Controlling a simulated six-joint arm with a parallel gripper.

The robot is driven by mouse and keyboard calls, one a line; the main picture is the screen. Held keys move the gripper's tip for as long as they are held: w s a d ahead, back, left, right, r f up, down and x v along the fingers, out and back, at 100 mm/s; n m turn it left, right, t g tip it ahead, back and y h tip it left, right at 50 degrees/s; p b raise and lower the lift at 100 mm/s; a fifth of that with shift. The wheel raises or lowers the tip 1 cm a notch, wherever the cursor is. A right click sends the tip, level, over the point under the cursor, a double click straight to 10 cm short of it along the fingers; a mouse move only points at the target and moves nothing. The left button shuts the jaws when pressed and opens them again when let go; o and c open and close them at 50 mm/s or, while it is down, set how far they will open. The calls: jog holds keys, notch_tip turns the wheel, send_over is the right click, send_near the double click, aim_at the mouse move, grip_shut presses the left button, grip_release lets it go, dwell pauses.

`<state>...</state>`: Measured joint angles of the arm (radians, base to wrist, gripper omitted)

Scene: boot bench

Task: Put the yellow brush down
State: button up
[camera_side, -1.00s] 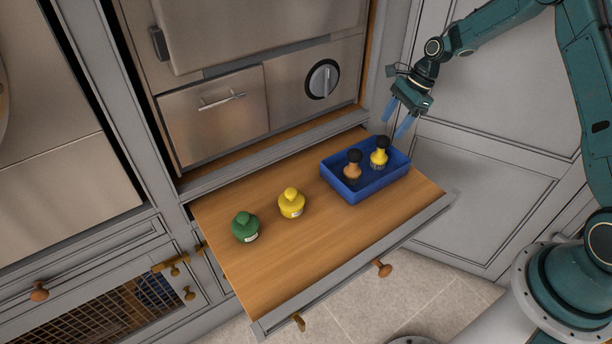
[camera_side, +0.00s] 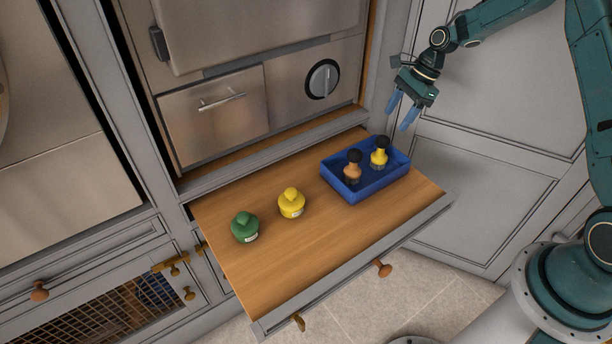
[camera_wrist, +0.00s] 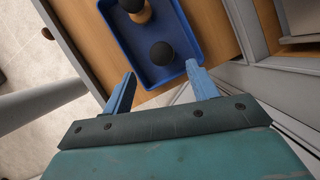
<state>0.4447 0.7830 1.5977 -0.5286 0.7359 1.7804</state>
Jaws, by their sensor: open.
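The yellow brush (camera_side: 379,156) stands upright in the blue tray (camera_side: 392,177), its black knob on top. In the wrist view its black knob (camera_wrist: 161,53) shows from above, inside the tray (camera_wrist: 187,70), just beyond my fingertips. A second brush with an orange-brown body (camera_side: 352,171) stands beside it in the same tray and also shows in the wrist view (camera_wrist: 140,14). My gripper (camera_side: 403,112) is open and empty, above and behind the yellow brush and apart from it.
A yellow bottle (camera_side: 291,205) and a green bottle (camera_side: 245,229) stand on the wooden pull-out board (camera_side: 320,245), left of the tray. Bare wood lies in front of them. A steel cabinet front with a dial (camera_side: 322,79) rises behind.

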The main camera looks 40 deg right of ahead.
jog(key=s+a+r+n+t+h, duration=0.1)
jog(key=s+a+r+n, duration=0.4)
jog(key=r, duration=0.5)
jog(key=s+a+r+n+t+h, duration=0.15)
jog(key=s+a+r+n, duration=0.25)
jog(key=s+r+n, duration=0.45)
jog(key=s+a+r+n+t+h, duration=0.1)
jog(key=s+n, duration=0.3)
jog(key=s, duration=0.5)
jog(key=s+a+r+n, duration=0.2)
jog(key=s+r+n, duration=0.1)
jog(key=s, duration=0.6)
jog(key=shift+s+r+n+t+h, duration=0.25)
jog(key=shift+r+n+t+h, duration=0.1)
jog(key=shift+n, duration=0.1)
